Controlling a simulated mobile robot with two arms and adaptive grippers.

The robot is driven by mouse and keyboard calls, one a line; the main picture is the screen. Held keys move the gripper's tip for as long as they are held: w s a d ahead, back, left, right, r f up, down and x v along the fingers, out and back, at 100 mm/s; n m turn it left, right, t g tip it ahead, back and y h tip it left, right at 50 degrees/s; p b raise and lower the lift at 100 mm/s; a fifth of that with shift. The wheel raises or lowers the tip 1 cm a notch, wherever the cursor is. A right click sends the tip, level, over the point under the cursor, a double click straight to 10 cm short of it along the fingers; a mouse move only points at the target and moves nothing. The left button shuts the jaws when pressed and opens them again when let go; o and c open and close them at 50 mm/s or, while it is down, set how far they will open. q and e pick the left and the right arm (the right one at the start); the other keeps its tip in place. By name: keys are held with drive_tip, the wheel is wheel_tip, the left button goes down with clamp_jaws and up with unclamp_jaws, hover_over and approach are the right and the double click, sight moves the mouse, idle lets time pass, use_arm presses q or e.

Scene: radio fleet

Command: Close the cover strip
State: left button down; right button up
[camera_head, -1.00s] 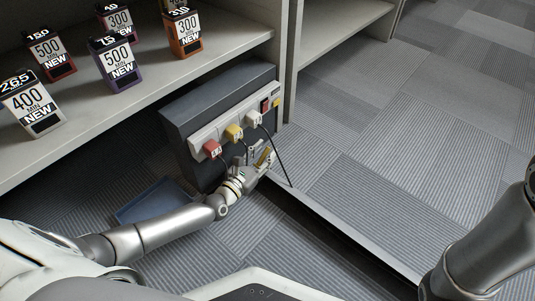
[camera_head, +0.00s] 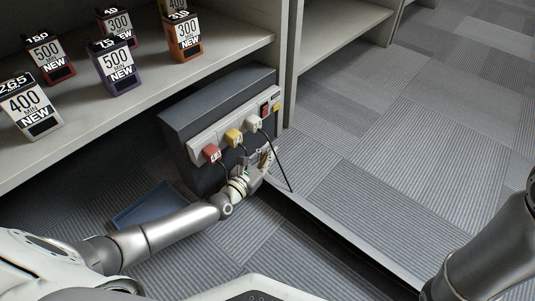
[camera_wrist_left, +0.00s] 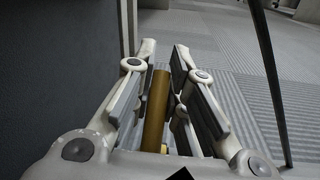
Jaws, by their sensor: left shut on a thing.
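The cover strip (camera_head: 345,231) looks like a long light grey strip on the floor, running from below the power box toward the bottom right. A dark open channel (camera_head: 318,234) lies along its left side. A brass-yellow bar (camera_wrist_left: 156,112) stands between the fingers of my left gripper (camera_wrist_left: 160,80), like a handle. My left gripper (camera_head: 262,162) is shut on this bar at the far end of the strip, just in front of the box. The bar is mostly hidden by the fingers in the head view. My right arm shows at the right edge, its gripper out of frame.
A dark box (camera_head: 190,125) carries a power strip with red (camera_head: 211,153), yellow (camera_head: 234,137) and white (camera_head: 253,123) plugs. A black cable (camera_head: 281,166) hangs close right of my left gripper. A blue tray (camera_head: 150,205) lies left. Carpet is clear at right.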

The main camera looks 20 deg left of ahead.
use_arm(q)
drive_tip(key=shift+a, duration=0.1)
drive_tip(key=shift+s+a+f+t, duration=0.1)
drive_tip(key=shift+s+a+t, duration=0.05)
drive_tip(key=shift+s+t, duration=0.2)
drive_tip(key=shift+s+a+f+n+t+h, duration=0.1)
drive_tip(key=shift+s+a+n+t+h, duration=0.05)
drive_tip(key=shift+s+t, duration=0.35)
drive_tip(key=shift+s+a+n+t+h, duration=0.15)
drive_tip(key=shift+s+t, duration=0.1)
drive_tip(key=shift+t, duration=0.3)
drive_tip(key=c, duration=1.5)
unclamp_jaws()
drive_tip(key=shift+o, duration=0.2)
drive_tip(key=shift+d, duration=0.1)
drive_tip(key=r+v, duration=0.1)
drive_tip(key=v, duration=0.3)
drive_tip(key=r+v, duration=0.1)
drive_tip(key=v, duration=0.3)
drive_tip(key=r+v, duration=0.1)
drive_tip(key=v, duration=0.3)
drive_tip(key=shift+v, duration=0.75)
